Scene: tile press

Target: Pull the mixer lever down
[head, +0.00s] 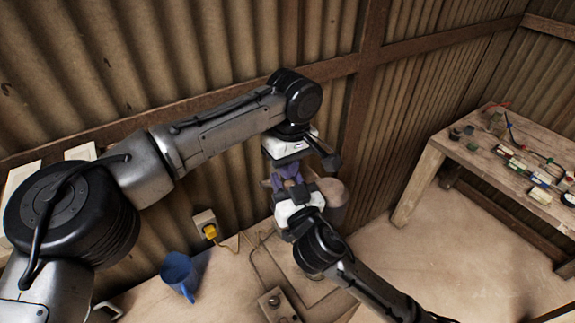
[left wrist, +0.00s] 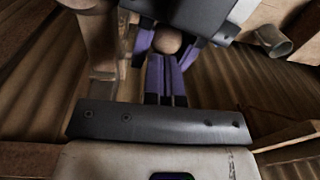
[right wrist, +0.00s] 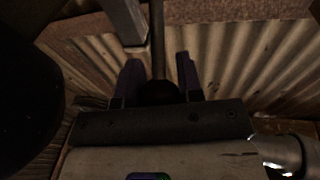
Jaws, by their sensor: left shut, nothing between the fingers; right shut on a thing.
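The mixer lever shows in the right wrist view as a thin rod (right wrist: 157,38) ending in a dark round knob (right wrist: 160,92). My right gripper (head: 293,187) has its purple fingers on either side of this knob and is shut on it. The left wrist view shows the round knob (left wrist: 167,40) between the right gripper's fingers. My left gripper (head: 286,170) is just above the right one in the head view. Its purple fingers (left wrist: 166,78) are together and empty, close to the knob. In the head view the grippers hide the lever; a brownish rounded body (head: 335,194) shows behind them.
A blue mug (head: 180,272) stands on the worktop at lower left. A wall socket with a yellow plug (head: 210,231) and cable is near it. A small control box (head: 277,304) lies in front. A wooden table (head: 470,150) with small items stands right, over open floor.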

